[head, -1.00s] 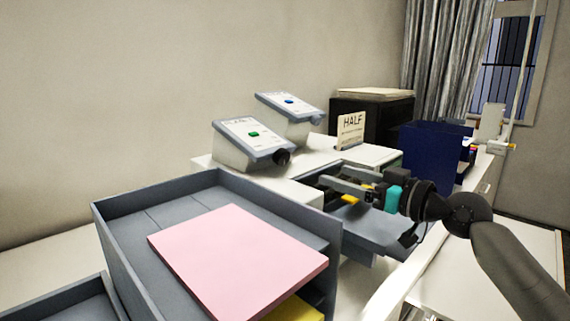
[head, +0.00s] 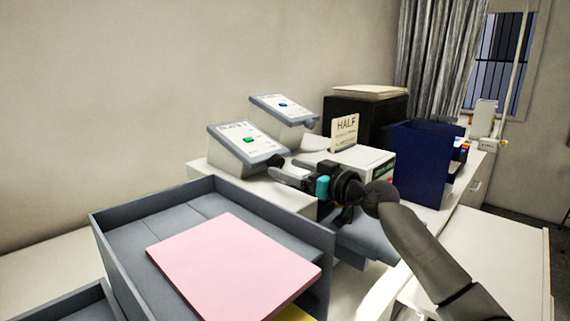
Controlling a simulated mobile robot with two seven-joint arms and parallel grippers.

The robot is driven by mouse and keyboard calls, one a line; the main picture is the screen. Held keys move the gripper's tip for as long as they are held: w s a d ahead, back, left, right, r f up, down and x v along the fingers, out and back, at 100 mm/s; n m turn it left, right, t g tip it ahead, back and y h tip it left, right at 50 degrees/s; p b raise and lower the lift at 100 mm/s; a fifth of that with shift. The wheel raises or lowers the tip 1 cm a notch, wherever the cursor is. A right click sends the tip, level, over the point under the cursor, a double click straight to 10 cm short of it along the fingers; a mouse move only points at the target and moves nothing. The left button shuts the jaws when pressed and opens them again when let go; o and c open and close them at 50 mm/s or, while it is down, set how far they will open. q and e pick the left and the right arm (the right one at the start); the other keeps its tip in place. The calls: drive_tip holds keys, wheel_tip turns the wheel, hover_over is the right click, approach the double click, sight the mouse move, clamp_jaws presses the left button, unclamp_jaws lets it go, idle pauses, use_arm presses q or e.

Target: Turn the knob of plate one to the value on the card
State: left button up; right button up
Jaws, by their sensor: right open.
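Plate one (head: 230,136) is the nearer tilted box with a green button on its face. Its black knob (head: 276,161) sticks out at the lower right side. The second plate (head: 282,107), with a blue button, stands behind it. The card (head: 344,131) stands upright to the right and reads HALF. My right gripper (head: 286,177) is open, with its fingers pointing left at the knob and its tips close to it. I cannot tell whether the fingers touch the knob. My left gripper is not in view.
A dark blue bin (head: 420,160) and a black box (head: 362,118) stand at the back right. A white box (head: 365,160) lies behind my right gripper.

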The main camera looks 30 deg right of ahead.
drive_tip(key=shift+x, duration=0.95)
drive_tip(key=shift+c, duration=0.3)
clamp_jaws()
